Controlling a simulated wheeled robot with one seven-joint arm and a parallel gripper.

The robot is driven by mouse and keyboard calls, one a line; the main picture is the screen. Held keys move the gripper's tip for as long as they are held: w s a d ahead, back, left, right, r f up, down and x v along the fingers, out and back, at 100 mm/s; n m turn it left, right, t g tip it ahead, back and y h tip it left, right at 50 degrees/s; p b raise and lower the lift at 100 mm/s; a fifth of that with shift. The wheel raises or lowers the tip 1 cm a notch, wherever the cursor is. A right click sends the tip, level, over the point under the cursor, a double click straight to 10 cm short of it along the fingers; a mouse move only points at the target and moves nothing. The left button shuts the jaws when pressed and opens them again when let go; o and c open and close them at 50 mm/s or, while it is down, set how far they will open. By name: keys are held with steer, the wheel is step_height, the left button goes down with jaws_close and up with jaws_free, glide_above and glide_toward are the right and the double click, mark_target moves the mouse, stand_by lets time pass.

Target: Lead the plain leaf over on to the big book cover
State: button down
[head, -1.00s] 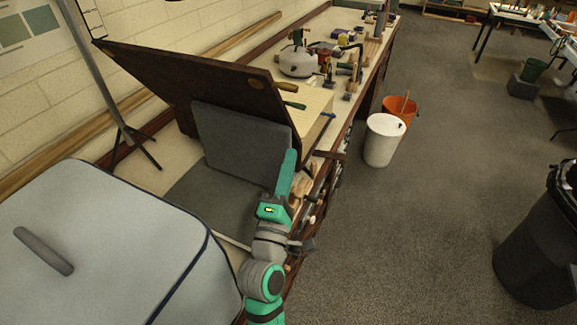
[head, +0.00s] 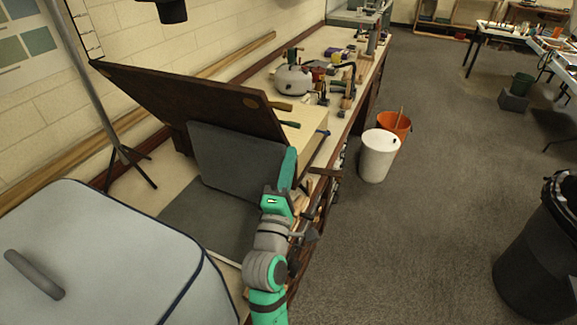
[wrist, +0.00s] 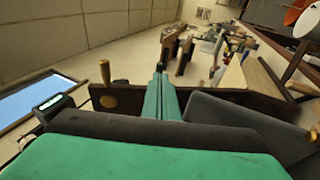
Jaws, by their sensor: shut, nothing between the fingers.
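The plain leaf (head: 235,157) is a flat grey sheet that stands nearly upright from the bench in the head view. A flat grey part (head: 205,215) lies in front of its foot. The big book cover (head: 185,98) is a dark brown board with a round gold spot, leaning back behind the leaf. My gripper (head: 291,151) is at the leaf's right edge; I cannot tell whether it touches. In the wrist view my gripper (wrist: 161,75) is shut and empty, with the cover (wrist: 130,102) behind it and the grey leaf (wrist: 235,115) to its right.
A pale grey box with a handle (head: 100,255) stands at front left. Behind the book are clamps (head: 345,85), a rounded grey pot (head: 294,79) and a cream block (head: 305,128).

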steer(key=shift+x, duration=2.95)
steer(key=shift+r, duration=0.1)
